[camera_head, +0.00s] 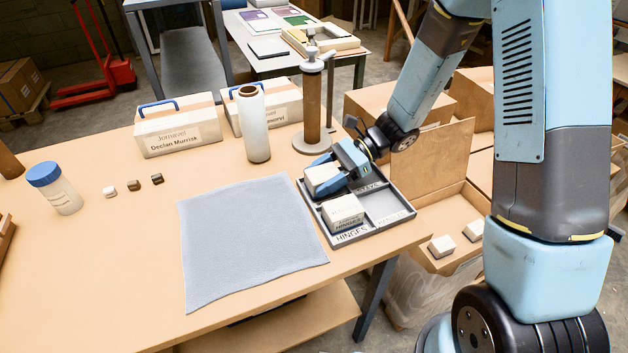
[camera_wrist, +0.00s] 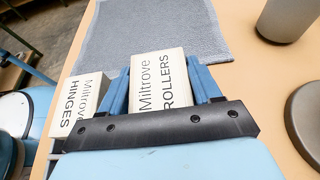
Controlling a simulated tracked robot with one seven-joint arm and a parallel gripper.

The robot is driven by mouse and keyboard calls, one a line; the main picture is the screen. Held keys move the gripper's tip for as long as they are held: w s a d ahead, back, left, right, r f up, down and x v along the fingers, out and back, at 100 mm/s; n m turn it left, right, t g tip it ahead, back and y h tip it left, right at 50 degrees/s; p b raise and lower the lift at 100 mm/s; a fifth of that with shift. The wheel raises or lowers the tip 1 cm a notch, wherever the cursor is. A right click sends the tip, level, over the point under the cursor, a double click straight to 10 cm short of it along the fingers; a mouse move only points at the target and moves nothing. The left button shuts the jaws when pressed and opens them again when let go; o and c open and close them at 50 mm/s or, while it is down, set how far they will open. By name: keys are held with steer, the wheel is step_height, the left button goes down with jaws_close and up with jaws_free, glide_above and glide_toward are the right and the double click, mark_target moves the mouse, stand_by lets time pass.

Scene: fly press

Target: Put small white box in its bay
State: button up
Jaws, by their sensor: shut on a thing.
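My gripper (camera_head: 338,172) is shut on a small white box (camera_head: 321,180), with blue fingers on two of its sides. In the wrist view the held box (camera_wrist: 160,82) reads "Miltrove ROLLERS". It is at the back-left compartment of a grey divided tray (camera_head: 391,206); I cannot tell whether it rests on the floor there, and that compartment's label is hidden. A second white box (camera_head: 343,212), reading "Miltrove HINGES" in the wrist view (camera_wrist: 84,103), sits in the front-left compartment marked HINGES. The back-right compartment appears to read STAYS. The front-right one looks empty, its label too small to read surely.
A grey cloth (camera_head: 245,240) lies left of the tray. A film roll (camera_head: 253,125) and a brown post on a round base (camera_head: 313,110) stand behind. Labelled boxes (camera_head: 178,128) are at the back. An open carton (camera_head: 440,225) with small white boxes stands right of the table.

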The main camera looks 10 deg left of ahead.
steer(key=shift+f, duration=0.75)
steer(key=o, duration=1)
steer(key=shift+d+r, duration=0.1)
steer(key=shift+d, duration=0.05)
steer(key=v, duration=1.1)
steer(key=shift+w+d+r, duration=0.2)
steer(key=shift+d, duration=0.1)
steer(key=shift+r, duration=0.1)
